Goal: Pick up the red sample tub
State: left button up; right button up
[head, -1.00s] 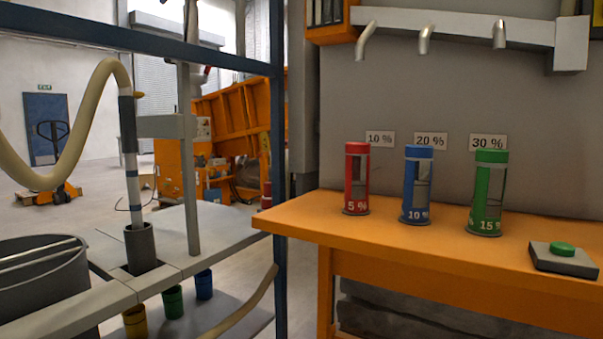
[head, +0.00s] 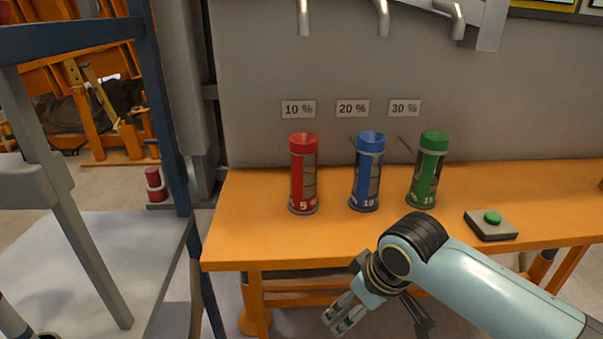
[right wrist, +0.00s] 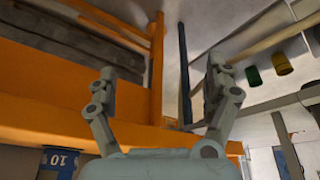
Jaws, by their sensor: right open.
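The red sample tub (head: 303,175), marked 5, stands upright on the orange table (head: 240,240), leftmost in a row of three. The blue tub (head: 367,172) and the green tub (head: 428,170) stand to its right. In the head view my right gripper (head: 380,325) is low in front of the table, its fingers spread apart with nothing between them. It is below and to the right of the red tub, well apart from it. In the right wrist view its open fingers (right wrist: 160,70) show, and no red tub is seen. My left gripper is not seen.
A green push button on a grey box (head: 491,226) sits right on the table. Metal spouts (head: 383,18) hang above the tubs, with percentage labels (head: 352,109) on the wall. A blue post (head: 168,120) and grey bench (head: 60,260) stand left. The table front is clear.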

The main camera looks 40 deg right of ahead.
notch_tip(320, 180, up, 10)
jog(key=w+a+p, duration=0.1)
jog(key=p, duration=0.2)
jog(key=n+t+y+p, duration=0.1)
jog(key=t+y, duration=0.1)
send_near(313, 141)
notch_tip(313, 141, down, 4)
jog(key=w+a, duration=0.1)
jog(key=x, duration=0.4)
jog(key=shift+w+f+p, duration=0.1)
jog(key=shift+w+p, duration=0.25)
jog(key=shift+w, duration=0.25)
jog(key=x, duration=0.3)
jog(key=p+x, duration=0.1)
jog(key=x, duration=0.2)
jog(key=shift+w+d, duration=0.2)
jog(key=c, duration=1.5)
